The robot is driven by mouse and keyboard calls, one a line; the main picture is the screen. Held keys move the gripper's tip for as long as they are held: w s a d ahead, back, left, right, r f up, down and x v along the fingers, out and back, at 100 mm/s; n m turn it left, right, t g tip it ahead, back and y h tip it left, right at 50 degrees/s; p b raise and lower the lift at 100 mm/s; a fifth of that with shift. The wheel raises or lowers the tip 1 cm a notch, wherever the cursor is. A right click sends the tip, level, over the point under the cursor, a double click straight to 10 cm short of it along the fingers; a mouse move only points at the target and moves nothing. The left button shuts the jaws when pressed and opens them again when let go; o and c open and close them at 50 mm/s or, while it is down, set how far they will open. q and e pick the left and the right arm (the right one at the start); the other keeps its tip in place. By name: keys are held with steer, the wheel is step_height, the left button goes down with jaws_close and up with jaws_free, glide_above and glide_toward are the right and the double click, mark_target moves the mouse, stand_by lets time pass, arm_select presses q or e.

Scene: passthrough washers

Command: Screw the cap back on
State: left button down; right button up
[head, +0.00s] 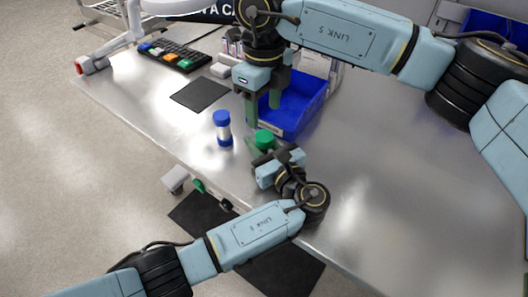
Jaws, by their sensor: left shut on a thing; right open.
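A round green cap (265,137) shows at the tip of my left gripper (261,148), near the table's front edge. My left gripper is shut on the green-capped container. The container's body is mostly hidden by the fingers, so I cannot tell how the cap sits on it. My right gripper (264,105) points down above and behind the cap, near the blue bin's left side. Its two green fingers are apart, with nothing visible between them. A clear container with a blue cap and blue base (223,130) stands upright to the left of the green cap.
A blue bin (310,104) stands right behind the green cap. Small bottles (232,45) stand behind my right gripper. The steel table (400,180) is clear on the right.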

mark_target(264, 136)
step_height(264, 136, down, 7)
steer(key=shift+f, duration=0.2)
steer(key=shift+c, duration=0.5)
steer(key=c, duration=0.9)
steer(key=o, duration=1.1)
steer(key=shift+r, duration=0.1)
step_height(264, 136, up, 12)
steer(key=shift+f, duration=0.1)
